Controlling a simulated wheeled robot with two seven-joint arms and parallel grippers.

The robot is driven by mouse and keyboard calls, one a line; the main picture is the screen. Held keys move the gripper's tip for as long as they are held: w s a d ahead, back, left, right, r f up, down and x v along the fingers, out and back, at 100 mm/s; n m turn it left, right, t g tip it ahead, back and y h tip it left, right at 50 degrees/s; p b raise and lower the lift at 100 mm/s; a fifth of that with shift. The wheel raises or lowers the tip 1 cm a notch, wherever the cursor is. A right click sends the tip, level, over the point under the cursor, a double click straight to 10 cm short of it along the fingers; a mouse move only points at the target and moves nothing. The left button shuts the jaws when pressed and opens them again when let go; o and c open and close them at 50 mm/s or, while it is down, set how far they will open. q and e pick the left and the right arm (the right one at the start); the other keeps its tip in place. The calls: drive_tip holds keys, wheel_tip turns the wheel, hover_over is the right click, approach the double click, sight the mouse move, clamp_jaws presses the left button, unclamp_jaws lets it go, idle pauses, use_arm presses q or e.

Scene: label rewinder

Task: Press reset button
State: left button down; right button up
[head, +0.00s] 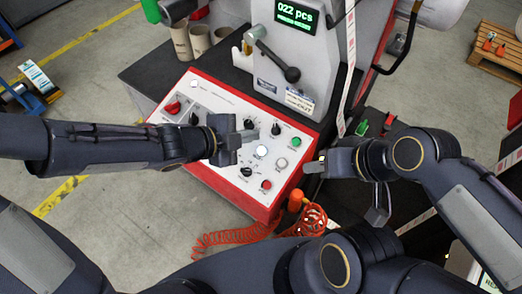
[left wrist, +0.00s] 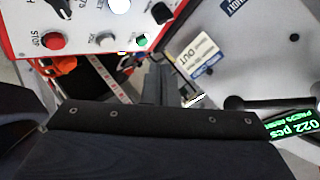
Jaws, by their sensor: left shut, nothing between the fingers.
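The control panel (head: 215,115) is white with a red frame and stands below the left gripper. It carries a green button (head: 296,142), a pale button (head: 281,162), a red button (head: 266,184) and a lit white button (head: 261,151). In the left wrist view the red button (left wrist: 53,41) is labelled STOP; the pale button (left wrist: 105,38) sits between it and the green one (left wrist: 141,40), its label too small to read surely. My left gripper (head: 250,135) is shut and empty over the panel. My right gripper (head: 315,167) is right of the panel; its finger gap is unclear.
A grey machine head with a display (head: 297,14) reading 022 pcs and a black lever (head: 280,62) rises behind the panel. A label strip (head: 350,70) hangs at its right. A coiled orange hose (head: 240,237) lies below the panel. Cardboard cores (head: 181,42) stand behind.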

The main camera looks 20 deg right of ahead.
use_arm(q)
drive_tip(key=f+b, duration=0.2)
drive_tip(key=w+d+f+b, duration=0.1)
drive_tip(key=f+b, duration=0.1)
drive_tip(key=f, duration=0.1)
drive_tip(key=f+b, duration=0.2)
drive_tip(key=shift+w+d+f, duration=0.15)
drive_tip(key=shift+d, duration=0.15)
drive_tip(key=shift+f, duration=0.1)
idle(1.6)
drive_tip(key=shift+f+b, duration=0.3)
drive_tip(key=shift+b, duration=0.15)
drive_tip(key=shift+w+d+f+b, duration=0.1)
drive_tip(key=shift+d+f+b, duration=0.05)
drive_tip(key=shift+f+b, duration=0.25)
idle(0.4)
drive_tip(key=shift+r, duration=0.15)
drive_tip(key=shift+a+r+p, duration=0.2)
drive_tip(key=shift+r+p, duration=0.5)
drive_tip(key=shift+p, duration=0.1)
drive_tip(key=r+p, duration=0.3)
drive_tip(key=s+a+r+p, duration=0.1)
drive_tip(key=shift+r, duration=0.4)
